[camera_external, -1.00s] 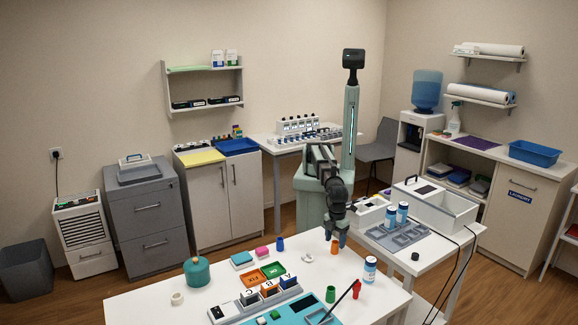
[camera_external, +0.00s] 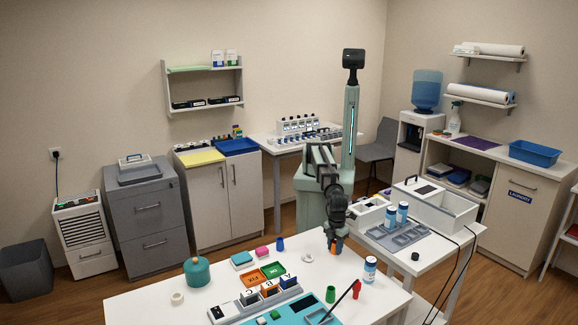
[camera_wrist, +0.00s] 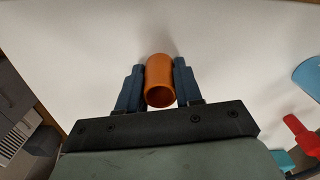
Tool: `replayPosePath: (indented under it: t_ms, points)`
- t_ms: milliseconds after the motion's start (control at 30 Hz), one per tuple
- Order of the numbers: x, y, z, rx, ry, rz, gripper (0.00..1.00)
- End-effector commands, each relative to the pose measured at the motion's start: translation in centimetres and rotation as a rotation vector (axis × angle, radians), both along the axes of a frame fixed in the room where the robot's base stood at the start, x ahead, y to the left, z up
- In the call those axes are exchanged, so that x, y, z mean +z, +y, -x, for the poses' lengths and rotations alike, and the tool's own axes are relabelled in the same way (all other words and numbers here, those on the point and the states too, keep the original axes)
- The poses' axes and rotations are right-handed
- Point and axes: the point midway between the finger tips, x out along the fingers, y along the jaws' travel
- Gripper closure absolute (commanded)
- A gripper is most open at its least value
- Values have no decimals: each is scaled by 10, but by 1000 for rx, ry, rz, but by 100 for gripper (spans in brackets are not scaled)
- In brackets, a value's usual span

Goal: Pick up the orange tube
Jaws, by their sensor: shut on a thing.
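The orange tube (camera_wrist: 159,75) stands between the two dark blue fingers of my gripper (camera_wrist: 159,84) in the wrist view, with its open end facing the camera. The fingers are shut on its sides. In the external view my gripper (camera_external: 335,240) is low over the far right part of the white table, and the orange tube (camera_external: 337,246) shows only in part below it. I cannot tell whether the tube touches the table.
A teal round container (camera_external: 197,271) stands at the left.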

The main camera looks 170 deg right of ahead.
Motion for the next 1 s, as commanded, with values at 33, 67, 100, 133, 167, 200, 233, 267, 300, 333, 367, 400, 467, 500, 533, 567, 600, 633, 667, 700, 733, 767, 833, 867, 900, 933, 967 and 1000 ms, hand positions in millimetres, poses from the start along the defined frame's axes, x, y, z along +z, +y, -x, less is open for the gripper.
replayPosePath:
  t_ms: [33, 67, 100, 133, 167, 200, 233, 267, 300, 333, 367, 400, 467, 500, 533, 567, 600, 633, 667, 700, 733, 767, 833, 867, 900, 933, 967, 1000]
  points:
    - [0, 0, 0, 0, 0, 0, 81]
    - [0, 0, 0, 0, 0, 0, 84]
    - [0, 0, 0, 0, 0, 0, 88]
    - [0, 0, 0, 0, 0, 0, 91]
    - [0, 0, 0, 0, 0, 0, 94]
    - [0, 0, 0, 0, 0, 0, 95]
    - [0, 0, 0, 0, 0, 0, 95]
    - [0, 0, 0, 0, 0, 0, 95]
    - [0, 0, 0, 0, 0, 0, 95]
    - [0, 0, 0, 0, 0, 0, 95]
    - [0, 0, 0, 0, 0, 0, 95]
    - [1, 0, 0, 0, 0, 0, 95]
    - [2, 0, 0, 0, 0, 0, 95]
    - [5, 0, 0, 0, -1, 0, 95]
    - [7, 0, 0, 0, -1, 0, 95]
    - [10, 0, 0, 0, -1, 0, 95]
    - [14, 0, 0, 0, -1, 0, 95]
    - [17, 0, -1, 0, -1, 0, 95]
    - [21, 0, -1, 0, -1, 0, 95]
    - [28, 0, -1, 0, -3, -1, 95]
    - [32, 0, -1, 0, -3, -1, 95]
    - [37, 0, -1, 0, -2, -1, 95]
    - [49, 0, -1, 0, -3, -1, 95]
    - [54, 0, -1, 0, -3, -1, 95]
    - [60, 0, -1, 0, -1, 0, 95]
    - [64, 0, -1, 0, -1, 0, 95]
    - [68, 0, -1, 0, -3, -1, 95]
    - [74, 0, -1, 0, -3, -1, 95]
